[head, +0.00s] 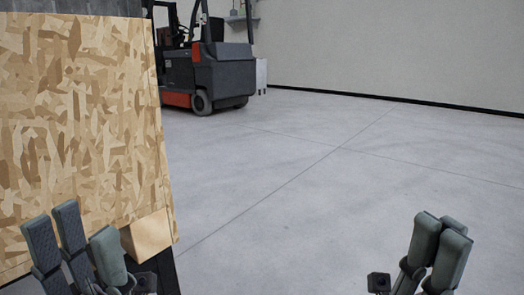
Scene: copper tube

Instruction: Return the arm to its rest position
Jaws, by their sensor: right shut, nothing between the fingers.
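My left gripper (80,232) is at the bottom left, in front of the wood-chip panel. Its dark grey fingers stand up with a gap between them, open, and nothing shows in the gap. My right gripper (441,240) is at the bottom right over bare floor. Its fingers are closed together and hold nothing. Both grippers are upright at the lower edge of the view, and the arms behind them are mostly out of frame. No copper tube is in view.
A large wood-chip panel (85,120) fills the left side, with a small wooden block (147,235) at its lower right corner. A forklift (208,70) stands at the back. The grey concrete floor (300,200) is clear in the middle and right, up to a pale wall (400,50).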

